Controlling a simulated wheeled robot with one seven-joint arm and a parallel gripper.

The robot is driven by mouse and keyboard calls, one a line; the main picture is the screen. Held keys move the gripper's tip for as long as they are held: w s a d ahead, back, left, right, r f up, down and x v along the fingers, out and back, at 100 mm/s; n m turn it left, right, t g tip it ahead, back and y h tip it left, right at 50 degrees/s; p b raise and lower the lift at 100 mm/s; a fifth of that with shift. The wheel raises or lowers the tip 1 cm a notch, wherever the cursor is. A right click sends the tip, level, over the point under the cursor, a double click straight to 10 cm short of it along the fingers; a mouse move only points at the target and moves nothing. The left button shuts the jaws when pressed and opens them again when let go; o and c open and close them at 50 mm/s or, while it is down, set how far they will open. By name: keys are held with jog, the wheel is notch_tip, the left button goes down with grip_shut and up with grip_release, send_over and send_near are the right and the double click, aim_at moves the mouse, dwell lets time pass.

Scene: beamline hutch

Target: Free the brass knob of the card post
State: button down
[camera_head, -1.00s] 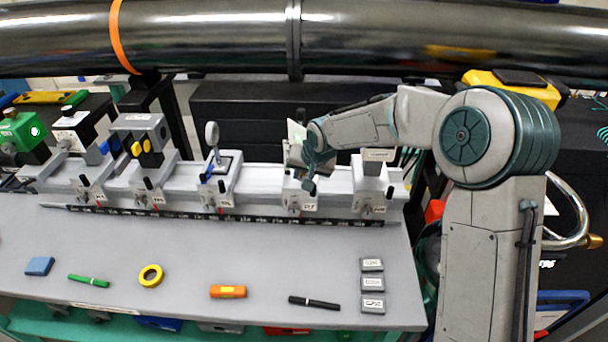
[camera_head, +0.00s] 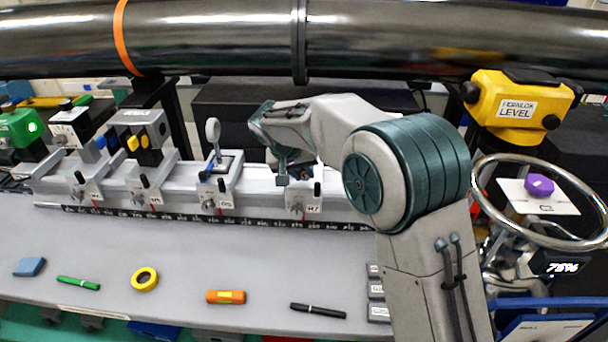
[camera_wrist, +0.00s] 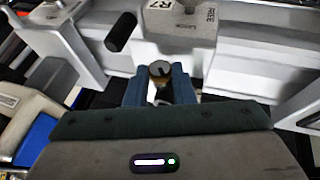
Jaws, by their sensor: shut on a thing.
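My gripper (camera_wrist: 160,84) is shut on a small round knob (camera_wrist: 159,69) with a brownish, brassy face, seen between the two blue fingers in the wrist view. The knob is at a grey carriage (camera_wrist: 185,32) whose top carries the marking FREE and a tag that seems to read R7. A black lever (camera_wrist: 121,32) sticks out beside it. In the head view my gripper (camera_head: 288,176) hangs just above that carriage (camera_head: 303,206) on the rail. My arm hides the knob and the upper part of the post there, and no card can be made out.
On the bench front lie a black marker (camera_head: 318,310), an orange block (camera_head: 226,297) and a yellow ring (camera_head: 145,279). A handwheel (camera_head: 590,230) stands at right.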

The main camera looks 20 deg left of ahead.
jog(key=shift+h, duration=0.3)
jog(key=c, duration=1.5)
grip_release()
jog(key=b+v, duration=0.1)
jog(key=v, duration=1.3)
jog(key=shift+f, duration=0.1)
